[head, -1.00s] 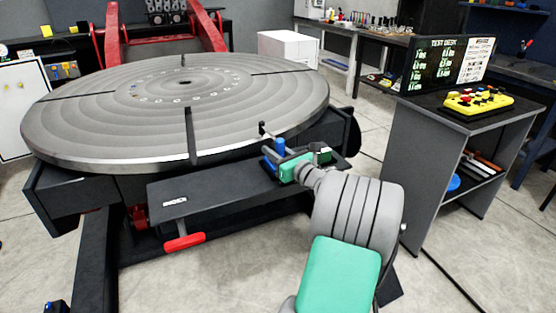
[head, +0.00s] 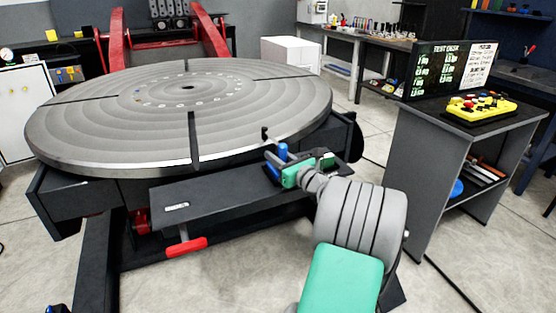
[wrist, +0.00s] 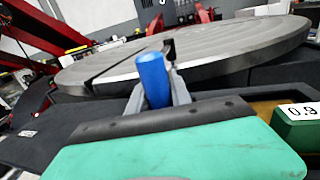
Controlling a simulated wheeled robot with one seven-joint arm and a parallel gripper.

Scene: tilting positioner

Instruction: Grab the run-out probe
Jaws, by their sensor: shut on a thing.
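The run-out probe shows as a blue cylinder (wrist: 152,80) between the two grey fingers of my gripper (wrist: 157,88) in the wrist view. The fingers are closed on its sides, and its rounded blue top stands above them. In the head view the blue probe (head: 283,151) shows at my gripper (head: 277,158), over the dark shelf in front of the round turntable. Its lower part is hidden by the fingers and the green gripper body. A small black stem (head: 265,135) stands just left of it; I cannot tell whether it belongs to the probe.
The large grey turntable (head: 100,125) has its rim just behind my gripper. A green block labelled with a number (wrist: 298,125) is close on the right. A desk with a yellow button box (head: 480,108) stands right.

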